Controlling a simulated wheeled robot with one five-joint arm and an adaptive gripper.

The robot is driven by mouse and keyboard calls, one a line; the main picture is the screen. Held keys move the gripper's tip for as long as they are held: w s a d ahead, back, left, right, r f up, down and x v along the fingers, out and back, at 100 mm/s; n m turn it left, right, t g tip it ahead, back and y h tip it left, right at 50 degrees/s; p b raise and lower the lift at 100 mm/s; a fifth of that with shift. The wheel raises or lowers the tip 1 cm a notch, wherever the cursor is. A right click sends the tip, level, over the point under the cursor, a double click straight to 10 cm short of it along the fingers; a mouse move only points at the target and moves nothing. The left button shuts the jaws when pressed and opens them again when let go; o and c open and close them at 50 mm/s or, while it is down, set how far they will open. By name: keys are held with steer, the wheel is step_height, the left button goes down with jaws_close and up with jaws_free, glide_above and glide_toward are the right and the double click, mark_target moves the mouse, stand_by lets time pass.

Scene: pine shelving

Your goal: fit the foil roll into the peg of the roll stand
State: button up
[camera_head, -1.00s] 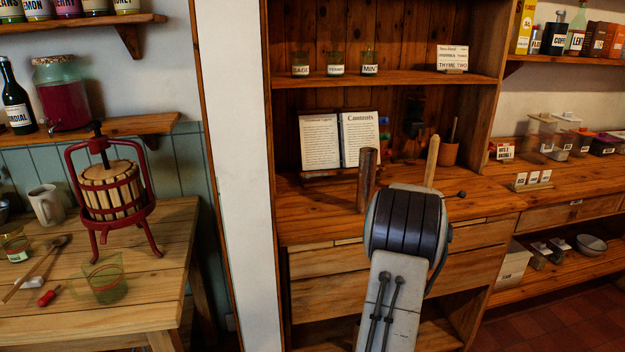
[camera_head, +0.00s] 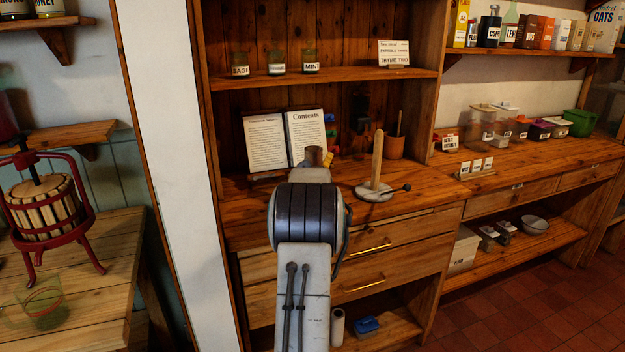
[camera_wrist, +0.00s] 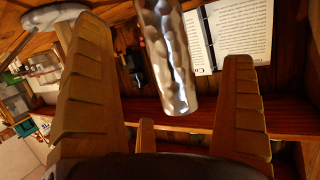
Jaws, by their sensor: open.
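The foil roll (camera_wrist: 172,55) is a shiny, crinkled silver cylinder between the two fingers of my gripper (camera_wrist: 164,50) in the wrist view. The fingers are spread, with gaps visible on both sides of the roll.
An open book (camera_head: 285,140) stands behind the roll. A brown pot (camera_head: 391,147) is behind the stand. Spice jars (camera_head: 277,68) line the shelf above. A pale roll (camera_head: 337,326) and a blue item (camera_head: 366,324) are on the low shelf.

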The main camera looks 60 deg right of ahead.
steer(key=p+x, duration=0.5)
steer(key=x, duration=0.1)
steer(key=shift+w+d, duration=0.15)
steer(key=shift+d, duration=0.1)
stand_by(0.3)
steer(key=c, duration=1.4)
